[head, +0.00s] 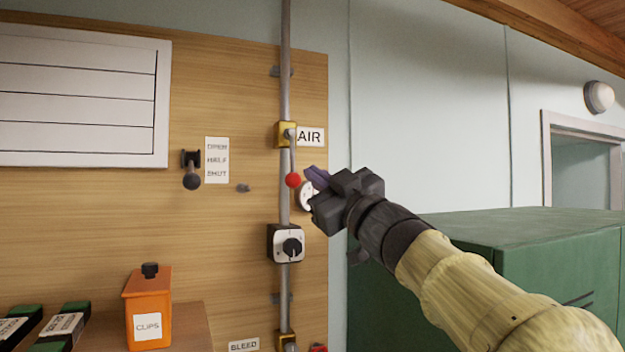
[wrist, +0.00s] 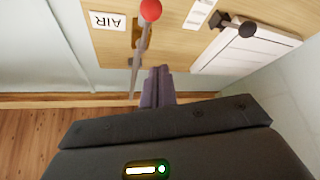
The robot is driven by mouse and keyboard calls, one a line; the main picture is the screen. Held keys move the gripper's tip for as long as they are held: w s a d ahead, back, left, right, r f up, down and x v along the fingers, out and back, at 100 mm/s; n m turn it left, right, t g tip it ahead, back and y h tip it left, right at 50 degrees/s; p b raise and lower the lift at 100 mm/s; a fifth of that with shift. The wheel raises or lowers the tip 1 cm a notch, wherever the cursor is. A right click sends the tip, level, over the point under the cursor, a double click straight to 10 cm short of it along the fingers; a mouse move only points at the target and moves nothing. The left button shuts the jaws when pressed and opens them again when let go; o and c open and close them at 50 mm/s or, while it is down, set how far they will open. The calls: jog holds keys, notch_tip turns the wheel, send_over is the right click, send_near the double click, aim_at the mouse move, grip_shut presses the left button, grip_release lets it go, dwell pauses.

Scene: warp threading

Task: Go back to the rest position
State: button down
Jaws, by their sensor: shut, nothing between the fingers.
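My gripper (head: 316,178) is shut and empty, raised in front of the wooden panel at the right of its pipe. In the wrist view its purple-grey fingers (wrist: 157,87) are together. The valve lever with a red ball (head: 293,180) hangs down along the pipe from the yellow valve body (head: 287,134) beside the AIR label (head: 311,136). In the head view the fingertips are close to the red ball; I cannot tell whether they touch. The red ball also shows in the wrist view (wrist: 151,10). A round gauge (head: 304,196) is partly hidden behind my gripper.
A black rotary switch (head: 291,247) sits lower on the pipe. A lever (head: 191,175) stands by the OPEN, HALF, SHUT label (head: 217,160). An orange CLIPS box (head: 148,308) is at lower left. A green cabinet (head: 560,255) stands right, behind my arm.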

jog(key=w+d+f+m+h, duration=0.2)
jog(key=f+m+h, duration=0.1)
jog(key=f, duration=0.4)
jog(key=w+d+f+m+g+h+b, duration=0.1)
jog(key=w+d+f+m+h, duration=0.15)
jog(key=f, duration=0.45)
jog(key=w+d+f+m+h, duration=0.2)
jog(key=f+m+h, duration=0.15)
jog(key=f, duration=0.35)
jog(key=s+d+f+m+g+h, duration=0.1)
jog(key=s+f+g, duration=0.1)
jog(key=f, duration=0.6)
jog(key=s+d+f+m+g+h+b, duration=0.1)
jog(key=s+d+f+g+h, duration=0.15)
jog(key=f, duration=0.55)
jog(key=s+d+f+m+g+h, duration=0.1)
jog(key=s+f+g, duration=0.15)
jog(key=f, duration=0.55)
jog(key=s+f+m+g+b, duration=0.1)
jog(key=s+f+g, duration=0.7)
jog(key=s+f, duration=1.1)
jog(key=shift+s+g, duration=0.15)
jog(key=shift+g, duration=0.15)
jog(key=shift+a, duration=0.1)
